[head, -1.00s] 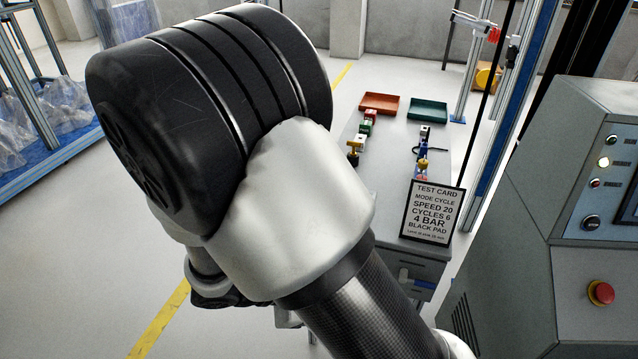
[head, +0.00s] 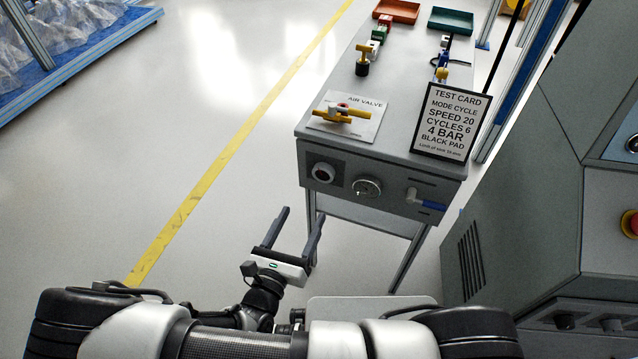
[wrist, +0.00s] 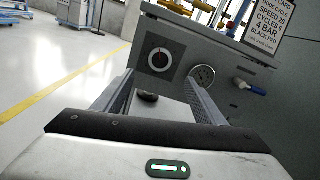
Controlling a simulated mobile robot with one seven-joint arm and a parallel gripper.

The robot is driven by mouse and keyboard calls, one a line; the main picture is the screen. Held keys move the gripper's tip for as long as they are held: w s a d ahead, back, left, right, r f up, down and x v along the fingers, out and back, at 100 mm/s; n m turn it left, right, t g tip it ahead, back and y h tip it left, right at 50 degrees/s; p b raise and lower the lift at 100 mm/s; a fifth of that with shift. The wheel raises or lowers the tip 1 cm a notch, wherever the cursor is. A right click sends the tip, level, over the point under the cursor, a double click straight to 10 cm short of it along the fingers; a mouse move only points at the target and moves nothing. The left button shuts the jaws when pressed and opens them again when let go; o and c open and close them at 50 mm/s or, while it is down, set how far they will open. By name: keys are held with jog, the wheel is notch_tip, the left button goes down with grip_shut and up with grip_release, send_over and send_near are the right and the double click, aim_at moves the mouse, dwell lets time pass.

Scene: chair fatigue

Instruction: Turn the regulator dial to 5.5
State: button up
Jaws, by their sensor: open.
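The regulator dial (head: 323,172) is a round black knob with a pale face on a dark square plate, at the left of the table's front panel. It also shows in the wrist view (wrist: 160,59), with a small red mark near its top; its setting is too small to read. A round pressure gauge (head: 367,187) sits to its right and also shows in the wrist view (wrist: 203,76). My gripper (head: 299,212) is open and empty, in front of and below the panel, apart from the dial. In the wrist view its fingers (wrist: 160,82) point toward the panel.
The grey table (head: 400,110) carries an air valve plate with a yellow handle (head: 341,114) and a test card (head: 451,121). A blue-handled lever (head: 426,203) sticks out of the panel's right. A grey console (head: 520,230) stands at right.

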aim_at(322, 176)
jog(key=b+x, duration=0.2)
jog(key=x, duration=1)
jog(key=shift+w+d, duration=0.1)
jog(key=shift+w, duration=0.2)
jog(key=c, duration=1)
jog(key=shift+c, duration=0.2)
